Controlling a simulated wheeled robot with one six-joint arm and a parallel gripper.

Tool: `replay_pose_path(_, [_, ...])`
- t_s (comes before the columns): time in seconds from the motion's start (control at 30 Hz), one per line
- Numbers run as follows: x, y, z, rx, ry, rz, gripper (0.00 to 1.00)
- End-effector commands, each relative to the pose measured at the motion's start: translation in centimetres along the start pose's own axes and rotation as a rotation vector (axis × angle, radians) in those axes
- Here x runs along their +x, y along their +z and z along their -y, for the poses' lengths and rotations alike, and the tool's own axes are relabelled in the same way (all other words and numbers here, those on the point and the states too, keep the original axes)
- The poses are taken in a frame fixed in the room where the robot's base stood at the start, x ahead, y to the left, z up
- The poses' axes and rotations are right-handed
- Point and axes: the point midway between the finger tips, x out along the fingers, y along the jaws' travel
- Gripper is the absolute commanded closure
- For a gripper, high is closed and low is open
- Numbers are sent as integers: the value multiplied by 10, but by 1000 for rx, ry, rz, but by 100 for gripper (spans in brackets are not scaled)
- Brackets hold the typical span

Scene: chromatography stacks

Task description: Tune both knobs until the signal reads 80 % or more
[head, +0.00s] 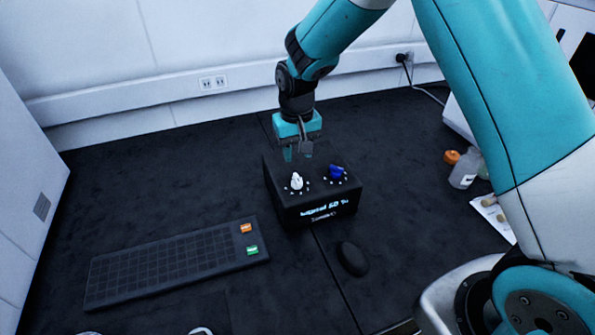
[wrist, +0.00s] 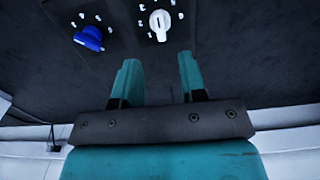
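A black box (head: 290,203) stands on the dark bench in the head view. It has a white knob (head: 296,181) on the left and a blue knob (head: 337,172) on the right, each ringed by small white marks. Its front display (head: 320,211) is lit and seems to read "signal 50 %", but the text is small. My gripper (head: 298,152) is over the back of the box, behind the white knob. In the wrist view my gripper (wrist: 160,78) is open, its two teal fingers apart and empty. The white knob (wrist: 160,24) and blue knob (wrist: 90,38) lie beyond the fingertips, not touched.
A black keyboard (head: 170,266) with an orange and a green key lies front left. A dark mouse (head: 352,258) lies in front of the box. A clear bottle (head: 464,170) with an orange cap and a white tray (head: 492,217) are at right. The back wall is close behind.

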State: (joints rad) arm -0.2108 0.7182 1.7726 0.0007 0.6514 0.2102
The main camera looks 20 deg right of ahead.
Motion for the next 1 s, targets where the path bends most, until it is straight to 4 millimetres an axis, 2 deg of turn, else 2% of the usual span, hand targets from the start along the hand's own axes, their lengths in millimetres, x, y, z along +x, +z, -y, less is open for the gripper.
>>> replay_pose_path(0.2, [45, 1, 0, -1, 1, 4, 62])
replay_pose_path(0.33, [63, 0, 0, -1, 0, 2, 62])
replay_pose_path(0.5, [75, 0, 0, -1, 0, 1, 62])
replay_pose_path(0.77, [76, 0, 0, -1, 0, -1, 62])
replay_pose_path(0.8, [76, 0, 0, -1, 0, -1, 64])
replay_pose_path(0.97, [76, 0, 0, -1, 0, -1, 100])
replay_pose_path(1.0, [76, 0, 0, -1, 0, -1, 100])
